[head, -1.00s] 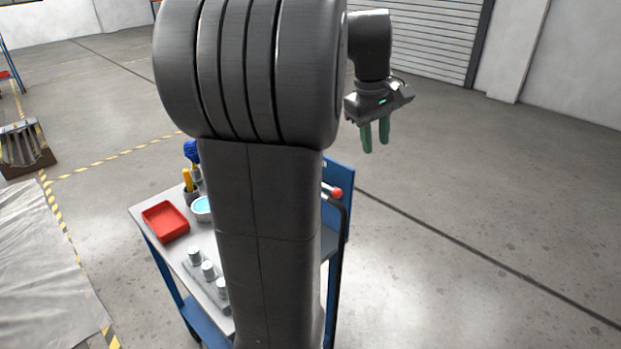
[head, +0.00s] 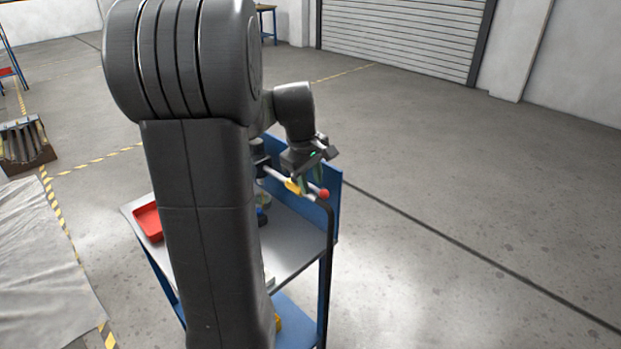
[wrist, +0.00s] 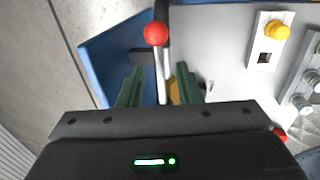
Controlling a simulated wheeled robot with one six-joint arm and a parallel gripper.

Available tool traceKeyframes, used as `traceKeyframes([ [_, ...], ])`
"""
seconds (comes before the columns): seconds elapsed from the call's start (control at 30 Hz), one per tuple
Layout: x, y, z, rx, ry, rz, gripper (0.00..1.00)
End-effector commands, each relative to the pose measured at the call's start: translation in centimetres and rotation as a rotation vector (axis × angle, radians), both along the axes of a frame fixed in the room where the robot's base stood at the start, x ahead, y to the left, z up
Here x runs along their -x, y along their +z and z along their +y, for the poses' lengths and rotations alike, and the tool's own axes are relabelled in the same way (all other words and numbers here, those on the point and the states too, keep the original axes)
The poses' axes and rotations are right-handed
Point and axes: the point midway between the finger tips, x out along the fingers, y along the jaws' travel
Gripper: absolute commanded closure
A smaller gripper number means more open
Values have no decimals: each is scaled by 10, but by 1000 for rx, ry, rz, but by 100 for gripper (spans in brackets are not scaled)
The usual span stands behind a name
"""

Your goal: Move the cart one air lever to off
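The air lever is a silver rod (wrist: 163,75) with a red ball knob (wrist: 156,33) at its end. In the head view the knob (head: 324,193) sticks out at the right side of the cart (head: 300,240), and a yellow part (head: 292,186) shows beside the rod. My gripper (head: 308,178) is just above the lever. In the wrist view its two green fingers (wrist: 160,86) are apart, one on each side of the rod, with gaps visible. The knob lies beyond the fingertips. The lever's pivot is hidden behind my gripper body.
The cart has a blue back panel (head: 334,208) and a black handle tube (head: 328,265) close to the knob. A red tray (head: 148,222) stands on the cart top. The wrist view shows a yellow button (wrist: 277,31) and several grey knobs. Floor at right is clear.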

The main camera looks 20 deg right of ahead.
Motion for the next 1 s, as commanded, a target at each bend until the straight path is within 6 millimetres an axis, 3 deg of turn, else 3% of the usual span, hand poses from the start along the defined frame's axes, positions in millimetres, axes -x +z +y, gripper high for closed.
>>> traceKeyframes([
  [0.2,0,0,0,0,0,0,68],
  [0.37,0,0,0,0,0,0,100],
  [0.77,0,0,1,0,-21,0,100],
  [1.0,1,0,8,0,-130,0,100],
])
